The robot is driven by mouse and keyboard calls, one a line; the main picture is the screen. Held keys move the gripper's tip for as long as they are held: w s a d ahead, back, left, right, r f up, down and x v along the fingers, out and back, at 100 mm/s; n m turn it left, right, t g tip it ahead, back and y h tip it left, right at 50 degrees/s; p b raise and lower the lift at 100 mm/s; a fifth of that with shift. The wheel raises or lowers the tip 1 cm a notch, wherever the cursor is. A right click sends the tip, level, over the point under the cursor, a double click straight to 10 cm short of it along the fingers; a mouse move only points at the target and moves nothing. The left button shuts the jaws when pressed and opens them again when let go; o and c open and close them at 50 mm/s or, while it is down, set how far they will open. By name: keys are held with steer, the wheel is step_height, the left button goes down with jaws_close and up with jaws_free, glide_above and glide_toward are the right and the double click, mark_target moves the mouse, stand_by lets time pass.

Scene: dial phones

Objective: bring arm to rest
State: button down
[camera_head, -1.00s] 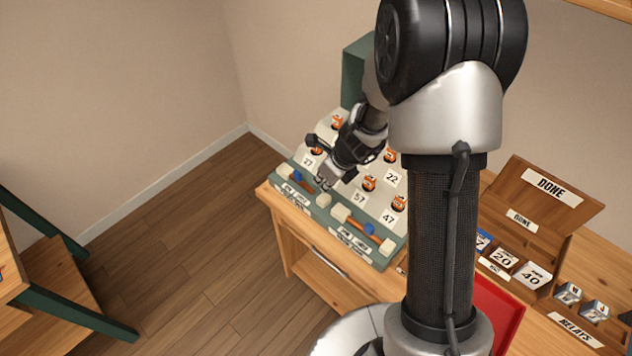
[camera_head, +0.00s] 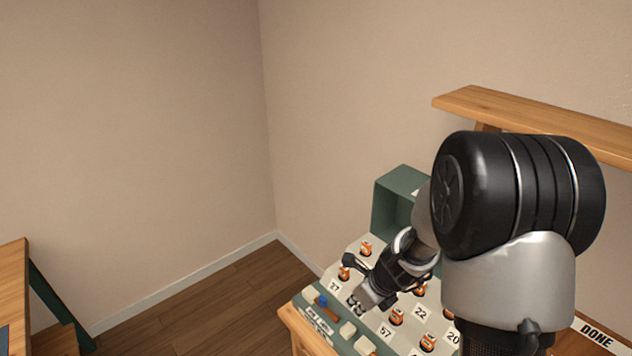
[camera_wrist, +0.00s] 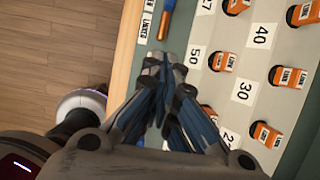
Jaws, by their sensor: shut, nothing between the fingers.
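My gripper (camera_head: 357,301) hangs over the front part of a sloped dial panel (camera_head: 366,347), with its fingers together and nothing between them. In the wrist view my gripper (camera_wrist: 165,62) points along the panel (camera_wrist: 205,23) near its green front strip. My arm's upper links cover the right part of the panel in the head view.
A green box (camera_head: 401,195) stands at the panel's back. A wooden shelf (camera_head: 560,118) is on the wall above right. Another wooden table (camera_head: 12,290) is at the left edge. A DONE sign (camera_head: 596,335) shows at lower right. Open floor (camera_head: 225,295) lies between the tables.

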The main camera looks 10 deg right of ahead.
steer(key=s+a+r+n, duration=0.3)
steer(key=s+r+n, duration=0.2)
steer(key=r+n, duration=0.25)
steer(key=s+a+r+n, duration=0.2)
steer(key=s+r+n, duration=0.2)
steer(key=r+n, duration=0.4)
steer(key=s+d+r+n+h, duration=0.1)
steer(key=s+r+n, duration=0.2)
steer(key=s+n, duration=0.4)
steer(key=s+d+r+n+t+h+b, duration=0.1)
steer(key=s+d+r+n, duration=0.1)
steer(key=s+n, duration=0.4)
steer(key=s+r, duration=0.1)
steer(key=s, duration=0.1)
steer(key=shift+s+r+n, duration=0.35)
steer(key=shift+d, duration=0.1)
